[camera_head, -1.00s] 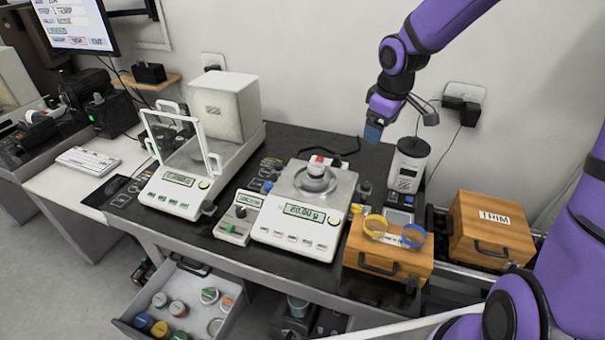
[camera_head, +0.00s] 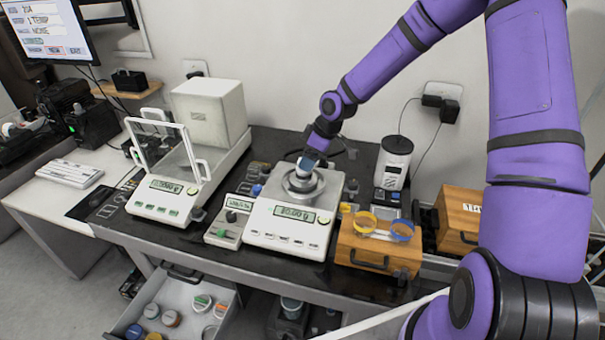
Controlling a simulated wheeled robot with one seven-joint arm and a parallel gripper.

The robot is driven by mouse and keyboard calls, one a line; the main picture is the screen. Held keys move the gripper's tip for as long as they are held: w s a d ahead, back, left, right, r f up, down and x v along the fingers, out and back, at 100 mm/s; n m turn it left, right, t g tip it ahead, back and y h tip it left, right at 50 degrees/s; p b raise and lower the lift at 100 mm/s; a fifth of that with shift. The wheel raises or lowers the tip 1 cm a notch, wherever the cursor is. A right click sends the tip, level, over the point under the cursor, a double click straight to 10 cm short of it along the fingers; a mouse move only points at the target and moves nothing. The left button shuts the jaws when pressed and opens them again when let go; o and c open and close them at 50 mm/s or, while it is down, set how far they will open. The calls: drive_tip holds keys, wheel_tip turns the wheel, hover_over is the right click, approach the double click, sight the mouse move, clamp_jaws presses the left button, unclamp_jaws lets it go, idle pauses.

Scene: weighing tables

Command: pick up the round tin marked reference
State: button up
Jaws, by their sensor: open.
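No label reading reference can be made out. Several round tins with coloured lids (camera_head: 202,302) sit in the open drawer (camera_head: 165,283) at the lower left. A small light-topped round object (camera_head: 305,164) stands on the round pan of the middle scale (camera_head: 290,226); its markings cannot be read. My gripper (camera_head: 309,158) is open and comes down from the upper right, right over this object. The gripper hides part of it, and I cannot tell whether the fingers are around or touching it.
A balance with a raised glass cover (camera_head: 165,199) stands left of the middle scale. To the right are a wooden box (camera_head: 368,249) with a yellow and a blue ring on top, a white canister (camera_head: 393,163) and another wooden box (camera_head: 458,215). Little bench top is free.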

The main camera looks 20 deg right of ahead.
sight(301, 176)
drive_tip(key=shift+d+x, duration=0.2)
drive_tip(key=shift+x, duration=1.6)
drive_tip(key=shift+d+x, duration=0.25)
drive_tip(key=shift+x, duration=1.5)
drive_tip(key=shift+w+f, duration=0.1)
drive_tip(key=shift+f, duration=0.05)
drive_tip(key=c, duration=1.1)
